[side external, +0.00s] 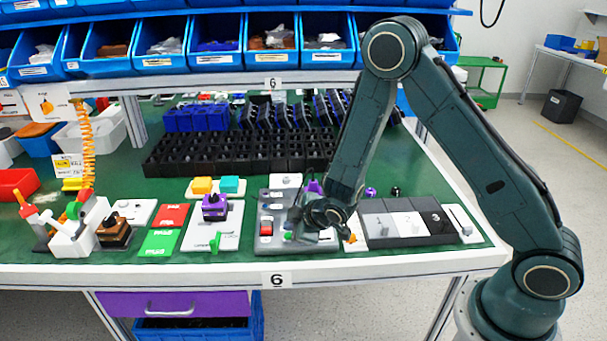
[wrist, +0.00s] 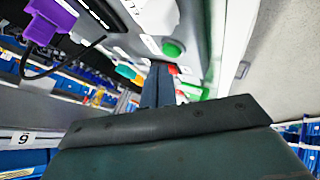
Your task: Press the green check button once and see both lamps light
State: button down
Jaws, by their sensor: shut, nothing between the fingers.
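The green check button (wrist: 172,48) shows in the wrist view on a grey panel, a little beyond and to the right of my fingertips. In the side view the button (side external: 288,236) is small, at the front of the grey test station (side external: 264,243), just below my gripper. My gripper (side external: 294,222) is low over the station's right part, its fingers shut and empty. The shut fingers also show in the wrist view (wrist: 159,68). I cannot tell whether they touch the station. I cannot make out the two lamps or whether either is lit; my gripper hides part of the station.
A red rocker switch (side external: 266,227) sits left of the button. A purple plug (wrist: 48,20) with a black cable is near in the wrist view. A white plate with a purple-topped block (side external: 215,207) stands left. Black and white numbered trays (side external: 408,224) lie right.

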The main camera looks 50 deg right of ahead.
jog(key=shift+f, duration=0.9)
dwell(1.4)
jog(key=shift+r, duration=0.85)
jog(key=shift+r, duration=0.15)
notch_tip(320, 180, up, 5)
jog(key=shift+f, duration=0.1)
dwell(0.6)
dwell(0.6)
